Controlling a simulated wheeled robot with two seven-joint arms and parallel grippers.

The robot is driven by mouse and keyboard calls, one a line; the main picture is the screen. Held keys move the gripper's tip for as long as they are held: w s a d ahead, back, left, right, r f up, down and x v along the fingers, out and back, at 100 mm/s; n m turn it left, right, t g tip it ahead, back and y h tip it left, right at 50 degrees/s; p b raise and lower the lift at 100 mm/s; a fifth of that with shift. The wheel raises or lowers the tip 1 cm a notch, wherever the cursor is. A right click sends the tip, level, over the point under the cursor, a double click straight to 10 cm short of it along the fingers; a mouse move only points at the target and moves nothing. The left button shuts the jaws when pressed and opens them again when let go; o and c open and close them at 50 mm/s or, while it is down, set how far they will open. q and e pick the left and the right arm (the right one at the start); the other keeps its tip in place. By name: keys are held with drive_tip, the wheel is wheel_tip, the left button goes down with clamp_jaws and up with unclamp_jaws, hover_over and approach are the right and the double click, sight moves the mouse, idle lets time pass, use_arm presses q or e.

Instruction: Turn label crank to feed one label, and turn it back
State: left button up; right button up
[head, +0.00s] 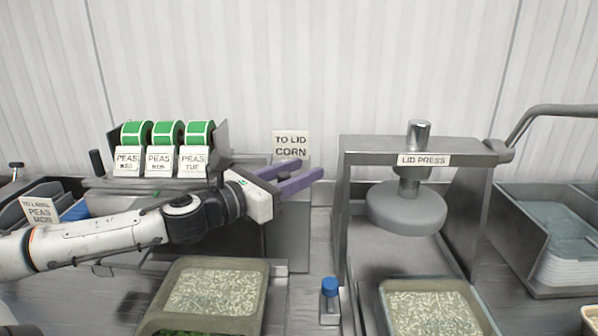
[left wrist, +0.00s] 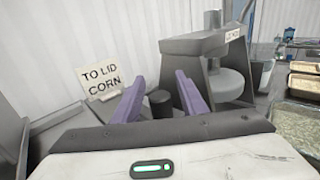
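The label machine (head: 222,150) stands at the left of the head view, with several green label rolls (head: 167,133) above cards reading PEAS. My left gripper (head: 292,177) reaches past its right side with purple fingers apart. The crank arm is hidden. My right gripper is in neither view.
A TO LID CORN card (head: 290,145) stands behind the fingers. The lid press (head: 420,160) is to the right. A bin (head: 545,262) is at far right.

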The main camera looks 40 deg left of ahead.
use_arm(q)
clamp_jaws()
